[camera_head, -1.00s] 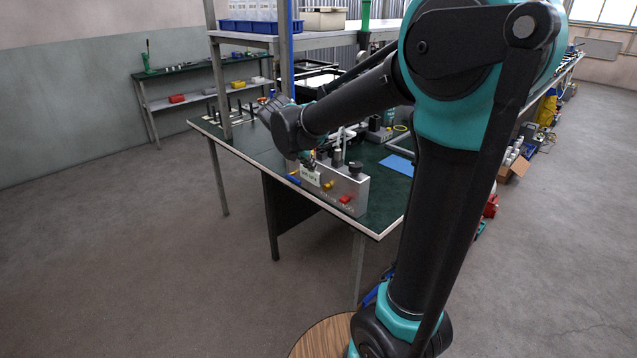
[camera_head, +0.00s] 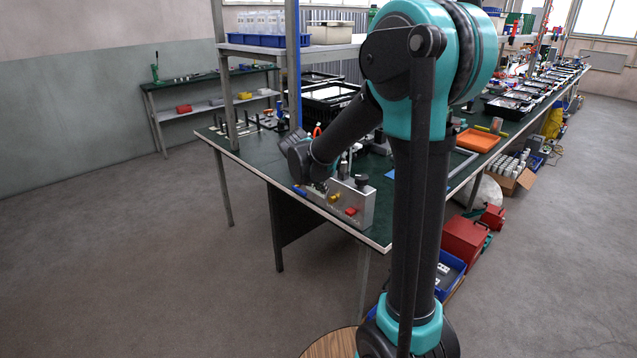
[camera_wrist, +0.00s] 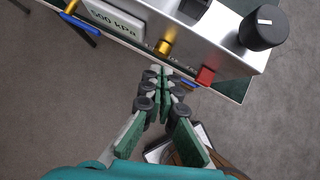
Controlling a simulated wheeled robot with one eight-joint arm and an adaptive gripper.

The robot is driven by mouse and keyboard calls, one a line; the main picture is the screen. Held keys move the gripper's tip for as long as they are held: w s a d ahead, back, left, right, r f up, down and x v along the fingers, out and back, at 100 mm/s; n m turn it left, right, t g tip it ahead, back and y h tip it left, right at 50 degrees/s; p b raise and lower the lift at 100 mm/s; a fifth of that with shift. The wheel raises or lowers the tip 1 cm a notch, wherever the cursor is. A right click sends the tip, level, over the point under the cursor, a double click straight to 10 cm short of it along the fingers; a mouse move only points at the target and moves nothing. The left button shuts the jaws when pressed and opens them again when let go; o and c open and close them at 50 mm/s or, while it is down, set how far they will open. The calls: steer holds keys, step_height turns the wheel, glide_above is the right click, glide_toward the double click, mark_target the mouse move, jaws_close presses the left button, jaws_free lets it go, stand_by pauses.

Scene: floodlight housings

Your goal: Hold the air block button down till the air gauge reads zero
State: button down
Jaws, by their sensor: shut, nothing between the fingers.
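The air block is a silver metal box (camera_head: 366,209) at the bench's front edge; it also fills the top of the wrist view (camera_wrist: 225,50). Its white gauge display (camera_wrist: 118,22) is partly cut off and seems to read 500 kPa; the first digit is unclear. A brass part (camera_wrist: 165,47), a red button (camera_wrist: 205,76) and a black knob (camera_wrist: 262,30) sit on the block. The red button also shows in the head view (camera_head: 351,211). My gripper (camera_wrist: 161,74) is shut and empty, its tips just below the brass part, left of the red button. Contact cannot be told.
A blue-and-brass piece (camera_wrist: 80,24) lies left of the display. The green bench (camera_head: 255,158) carries black trays (camera_head: 328,98) behind the block. A shelf post (camera_head: 291,60) stands behind my wrist. Red boxes (camera_head: 465,240) are on the floor at right. The floor at left is clear.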

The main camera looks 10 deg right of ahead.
mark_target(332, 197)
steer(key=x, duration=0.5)
steer(key=shift+w+d+f, duration=0.1)
steer(key=shift+w+f, duration=0.1)
steer(key=shift+f, duration=0.1)
steer(key=shift+w+d+f, duration=0.25)
steer(key=shift+w+d, duration=0.25)
steer(key=shift+d, duration=0.15)
steer(key=shift+w+d, duration=0.1)
steer(key=shift+d, duration=0.05)
stand_by(2.8)
steer(key=shift+r, duration=0.15)
steer(key=v, duration=1.3)
steer(key=shift+s+a+r, duration=0.2)
steer(key=shift+s+r, duration=0.05)
